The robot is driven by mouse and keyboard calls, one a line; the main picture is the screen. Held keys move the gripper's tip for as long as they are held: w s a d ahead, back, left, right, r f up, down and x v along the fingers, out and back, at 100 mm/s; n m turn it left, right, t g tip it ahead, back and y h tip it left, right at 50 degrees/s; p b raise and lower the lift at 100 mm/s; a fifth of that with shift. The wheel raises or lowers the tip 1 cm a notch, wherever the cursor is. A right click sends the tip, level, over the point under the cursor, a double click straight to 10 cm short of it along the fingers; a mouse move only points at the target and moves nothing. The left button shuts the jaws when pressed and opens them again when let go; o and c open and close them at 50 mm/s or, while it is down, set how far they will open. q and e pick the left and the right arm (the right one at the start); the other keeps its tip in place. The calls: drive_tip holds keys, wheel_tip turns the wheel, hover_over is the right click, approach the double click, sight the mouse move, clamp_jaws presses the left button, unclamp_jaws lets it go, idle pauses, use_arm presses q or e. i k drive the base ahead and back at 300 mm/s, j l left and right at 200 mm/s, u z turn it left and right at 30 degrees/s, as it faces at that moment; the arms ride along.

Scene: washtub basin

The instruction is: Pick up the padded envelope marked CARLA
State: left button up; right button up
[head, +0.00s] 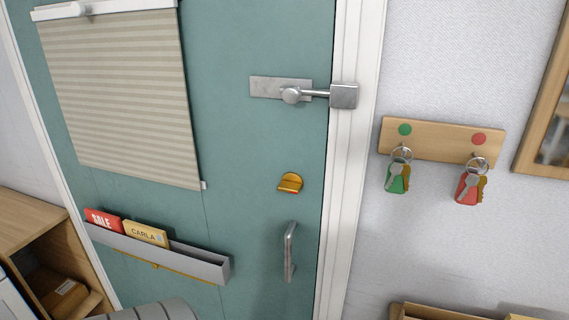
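The padded envelope marked CARLA (146,233) is tan with dark lettering. It stands in a grey rack (205,264) fixed low on the teal door, with its lower part hidden behind the rack's front. A red item marked SALE (102,219) stands beside it in the same rack, to its left. Neither of my grippers shows in the head view. A ribbed grey shape at the bottom edge is cut off, and I cannot tell what it is.
The teal door (240,210) has a handle (290,250), a brass knob (290,183), a silver latch (280,88) and a striped blind (120,95). Two key sets hang on a wooden board (440,139) at right. A wooden shelf unit (28,228) stands at lower left.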

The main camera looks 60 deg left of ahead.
sight(140, 232)
drive_tip(key=u, duration=2.7)
drive_tip(key=l+z, duration=0.15)
drive_tip(key=l, duration=0.15)
drive_tip(key=k+l+z, duration=0.15)
drive_tip(key=l, duration=0.15)
